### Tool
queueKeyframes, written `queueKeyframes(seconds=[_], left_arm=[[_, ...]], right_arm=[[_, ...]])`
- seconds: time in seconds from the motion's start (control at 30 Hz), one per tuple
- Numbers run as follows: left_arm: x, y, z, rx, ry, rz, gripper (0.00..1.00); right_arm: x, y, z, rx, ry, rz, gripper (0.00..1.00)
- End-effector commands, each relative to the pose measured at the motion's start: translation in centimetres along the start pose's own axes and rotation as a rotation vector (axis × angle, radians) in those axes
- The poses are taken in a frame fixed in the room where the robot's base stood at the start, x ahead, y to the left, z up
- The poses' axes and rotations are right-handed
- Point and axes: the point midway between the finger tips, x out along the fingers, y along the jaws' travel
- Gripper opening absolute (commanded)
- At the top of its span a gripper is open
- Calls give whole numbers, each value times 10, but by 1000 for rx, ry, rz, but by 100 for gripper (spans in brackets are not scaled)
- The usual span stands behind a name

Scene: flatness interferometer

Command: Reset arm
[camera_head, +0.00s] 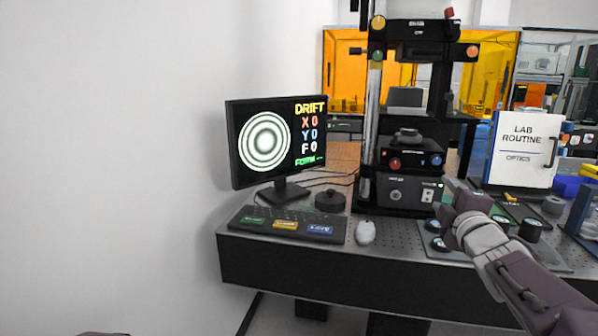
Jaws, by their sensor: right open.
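My right arm comes in from the lower right. Its gripper (444,207) is open in front of the interferometer (405,165), near the right side of its base. I see nothing held in it; whether it touches anything there is hard to tell. The interferometer is a tall black stand with orange, green, red and blue knobs. The monitor (277,143) at the left shows white and green rings and the words DRIFT, X 0, Y 0, F 0 and FORM. My left gripper is out of view; only a dark sliver shows at the bottom left edge.
A keyboard (287,224) with coloured keys, a black round knob (330,201) and a white mouse (366,232) lie on the bench (300,262). A white LAB ROUTINE board (524,150) stands at the right, near small parts and blue bins. A white wall borders the left.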

Motion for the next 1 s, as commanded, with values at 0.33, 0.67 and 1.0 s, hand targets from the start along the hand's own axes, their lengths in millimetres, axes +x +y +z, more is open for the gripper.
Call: queueKeyframes(seconds=[0.33,0.67,1.0], left_arm=[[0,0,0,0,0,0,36],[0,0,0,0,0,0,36],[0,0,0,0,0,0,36]], right_arm=[[1,-98,-58,128,71,-219,50],[-84,-290,-76,542,-210,-757,50],[-245,-401,-52,982,-911,-1130,50]])
